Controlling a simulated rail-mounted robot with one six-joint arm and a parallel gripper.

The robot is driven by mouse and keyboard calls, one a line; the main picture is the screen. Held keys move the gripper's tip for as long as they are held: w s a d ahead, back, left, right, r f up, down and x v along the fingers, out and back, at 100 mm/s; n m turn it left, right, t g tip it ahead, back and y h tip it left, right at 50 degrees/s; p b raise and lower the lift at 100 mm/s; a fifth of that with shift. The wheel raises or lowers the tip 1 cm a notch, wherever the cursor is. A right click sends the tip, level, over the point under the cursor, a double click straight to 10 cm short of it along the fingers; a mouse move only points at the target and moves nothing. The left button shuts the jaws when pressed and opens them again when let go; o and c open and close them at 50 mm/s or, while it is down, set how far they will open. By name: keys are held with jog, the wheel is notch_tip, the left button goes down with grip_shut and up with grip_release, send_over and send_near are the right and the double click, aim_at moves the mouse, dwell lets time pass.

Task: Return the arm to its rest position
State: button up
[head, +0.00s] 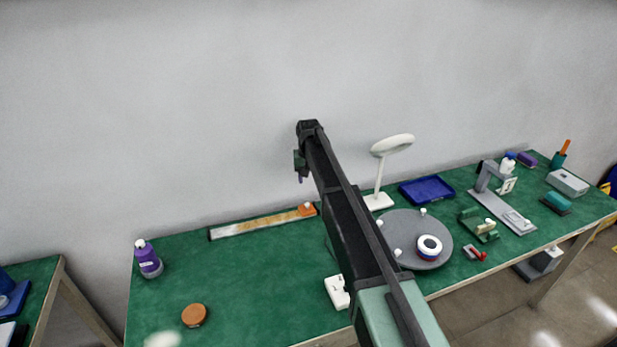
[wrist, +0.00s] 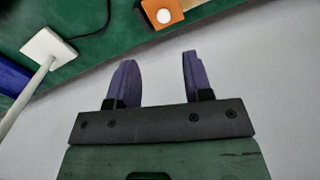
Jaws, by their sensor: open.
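My arm reaches up and away over the green workbench (head: 285,256) in the head view, well above its surface. My gripper (head: 299,178) hangs at the arm's far end, small and partly hidden by the arm, in front of the grey wall. In the wrist view my gripper (wrist: 157,72) shows two purple fingers standing apart with nothing between them. It is open and empty. The orange block with a white knob (wrist: 163,14) lies beyond the fingers on the bench, apart from them.
A white ring lamp (head: 392,145) stands right of the arm. A grey turntable (head: 433,225), a blue tray (head: 427,189) and a grey stand (head: 510,210) are further right. A purple bottle (head: 148,260) and a brown disc (head: 195,315) are on the left. Bench space between them is clear.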

jog(key=s+d, duration=0.3)
jog(key=s, duration=1)
jog(key=s+d, duration=0.3)
jog(key=s, duration=1.1)
jog(key=s+d, duration=0.3)
jog(key=s, duration=1.1)
jog(key=shift+s+d, duration=0.15)
jog(key=shift+d, duration=0.2)
jog(key=shift+f, duration=0.1)
